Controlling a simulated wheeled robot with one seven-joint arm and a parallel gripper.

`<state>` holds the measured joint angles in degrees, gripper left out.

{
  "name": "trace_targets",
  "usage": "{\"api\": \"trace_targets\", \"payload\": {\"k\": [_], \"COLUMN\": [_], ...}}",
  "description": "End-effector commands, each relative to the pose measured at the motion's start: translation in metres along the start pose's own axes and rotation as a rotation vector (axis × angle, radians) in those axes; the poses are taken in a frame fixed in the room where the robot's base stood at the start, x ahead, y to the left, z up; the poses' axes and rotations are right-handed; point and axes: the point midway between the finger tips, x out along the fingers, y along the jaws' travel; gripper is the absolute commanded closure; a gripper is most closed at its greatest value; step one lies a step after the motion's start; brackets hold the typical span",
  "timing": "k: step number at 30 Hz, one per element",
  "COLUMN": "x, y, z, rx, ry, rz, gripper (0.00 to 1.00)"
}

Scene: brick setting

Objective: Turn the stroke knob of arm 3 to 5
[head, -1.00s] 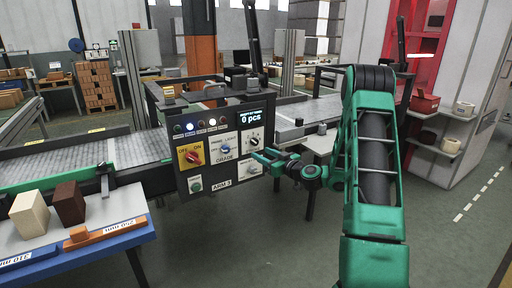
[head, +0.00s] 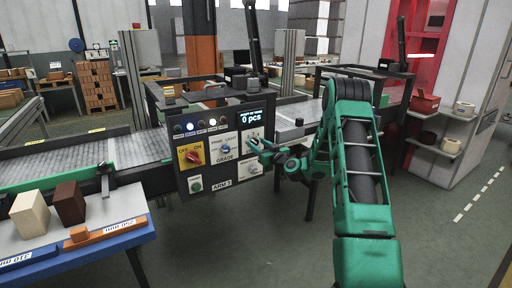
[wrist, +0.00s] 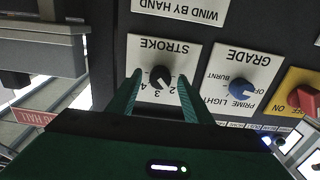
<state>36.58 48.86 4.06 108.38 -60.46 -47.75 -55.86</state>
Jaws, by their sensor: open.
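The arm 3 control panel (head: 214,172) stands upright in the head view. The black stroke knob (wrist: 155,78) sits on a white plate (wrist: 160,50) in the upside-down wrist view, with 2, 3 and 4 readable around it. Its white pointer mark looks turned towards 3 or 4; I cannot tell which exactly. My gripper (wrist: 160,80) is open, one green finger on each side of the knob with a gap to both. Whether the tips reach around the knob or stop short is unclear. In the head view my gripper (head: 257,143) covers most of the stroke dial.
Next to the stroke dial is the blue grade knob (head: 224,149), with the red on/off switch (head: 194,157) further left. The wind-by-hand knob (head: 253,169) is just below my gripper. The display (head: 252,117) reads 0 pcs. A conveyor (head: 75,160) runs beside the panel.

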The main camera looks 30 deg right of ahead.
Motion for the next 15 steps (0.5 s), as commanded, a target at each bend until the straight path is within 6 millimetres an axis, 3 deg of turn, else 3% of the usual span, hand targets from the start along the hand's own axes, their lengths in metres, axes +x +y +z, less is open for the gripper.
{"api": "trace_targets", "payload": {"k": [11,12,15], "x": [0.0072,0.0071,0.0071], "y": [0.0001,0.0001,0.0001], "z": [-0.0002,-0.0002,-0.0003], "rx": [0.001,0.001,0.001], "ry": [0.000,0.000,0.000], "rz": [0.001,0.001,0.001], "gripper": [0.54,0.56,0.80]}}
